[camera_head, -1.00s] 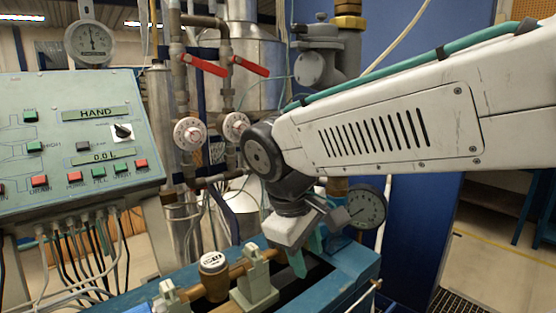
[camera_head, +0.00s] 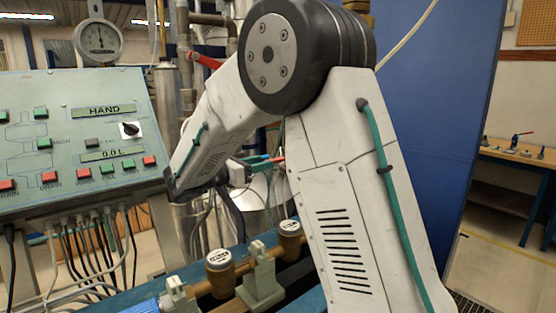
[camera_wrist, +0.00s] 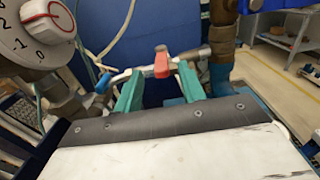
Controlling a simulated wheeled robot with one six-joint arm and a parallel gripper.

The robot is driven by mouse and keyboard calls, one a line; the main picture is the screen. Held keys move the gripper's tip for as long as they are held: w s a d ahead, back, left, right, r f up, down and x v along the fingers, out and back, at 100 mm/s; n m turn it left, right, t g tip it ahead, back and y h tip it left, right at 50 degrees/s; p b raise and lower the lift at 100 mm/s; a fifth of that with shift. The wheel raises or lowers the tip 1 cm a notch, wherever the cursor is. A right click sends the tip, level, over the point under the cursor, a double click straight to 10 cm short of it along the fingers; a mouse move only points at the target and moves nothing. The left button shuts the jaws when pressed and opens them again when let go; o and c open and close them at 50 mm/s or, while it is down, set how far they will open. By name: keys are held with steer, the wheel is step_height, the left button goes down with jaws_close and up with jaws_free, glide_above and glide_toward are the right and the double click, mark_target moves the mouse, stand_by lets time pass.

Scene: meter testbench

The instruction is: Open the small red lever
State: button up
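The small red lever (camera_wrist: 161,62) shows in the wrist view on a thin horizontal pipe, just beyond and between my fingertips. A small red piece, which seems to be this lever, shows in the head view (camera_head: 277,160) beside my gripper's teal fingers. My gripper (camera_wrist: 160,70) is open, with its two teal fingers spread apart and nothing clearly held between them. I cannot tell whether a finger touches the lever. In the head view my arm hides most of the gripper and the pipes around it.
A brass pipe (camera_wrist: 222,45) stands at the right. In the head view are a control panel (camera_head: 70,165), a larger red handle (camera_head: 206,61) and brass meters (camera_head: 220,273) on the bench.

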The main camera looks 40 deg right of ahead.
mark_target(281, 158)
steer(key=d, duration=0.7)
jaws_close()
steer(key=shift+w, duration=0.1)
